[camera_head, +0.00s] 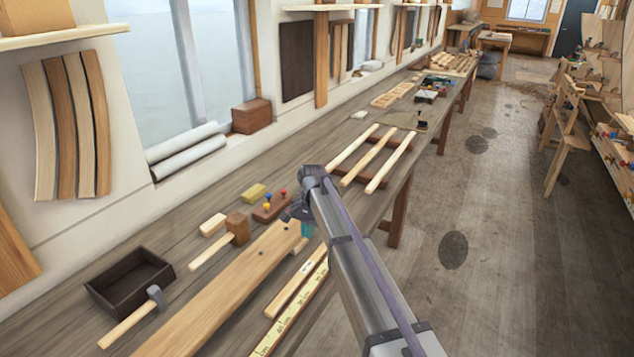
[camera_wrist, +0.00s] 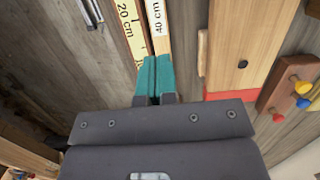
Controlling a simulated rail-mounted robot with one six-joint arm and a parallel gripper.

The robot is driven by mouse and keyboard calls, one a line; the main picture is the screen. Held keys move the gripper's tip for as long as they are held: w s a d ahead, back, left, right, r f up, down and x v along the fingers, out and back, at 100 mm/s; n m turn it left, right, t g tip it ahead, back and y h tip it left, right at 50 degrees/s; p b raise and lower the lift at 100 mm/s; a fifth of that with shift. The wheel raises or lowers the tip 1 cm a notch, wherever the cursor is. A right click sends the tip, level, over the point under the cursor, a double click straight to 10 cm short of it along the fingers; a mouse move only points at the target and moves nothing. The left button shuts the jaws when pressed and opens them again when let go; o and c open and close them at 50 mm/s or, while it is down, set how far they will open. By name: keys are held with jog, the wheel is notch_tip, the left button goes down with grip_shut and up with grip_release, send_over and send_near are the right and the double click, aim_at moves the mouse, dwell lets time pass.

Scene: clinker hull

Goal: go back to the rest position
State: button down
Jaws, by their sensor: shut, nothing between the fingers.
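My gripper (camera_head: 307,229) is at the end of my arm, low over the bench (camera_head: 205,282) in the head view, beside the right edge of a long plank (camera_head: 225,292). In the wrist view its teal fingertips (camera_wrist: 152,78) are together with nothing between them. I cannot tell whether the fingertips touch the strips. My arm hides part of the bench edge.
A peg block (camera_head: 268,208), a mallet (camera_head: 236,228), a yellow block (camera_head: 254,192), a hammer (camera_head: 127,320) and a dark tray (camera_head: 133,279) lie left of my gripper. Wooden sticks (camera_head: 372,158) lie beyond it.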

jog(key=s+d+n+t, duration=0.1)
jog(key=s+d+n, duration=0.1)
jog(key=s+d, duration=1)
jog(key=s+d+n, duration=0.3)
jog(key=s+d, duration=0.9)
jog(key=s, duration=0.5)
jog(key=shift+f+t+h, duration=0.35)
jog(key=shift+t+h, duration=0.05)
jog(key=shift+s, duration=0.15)
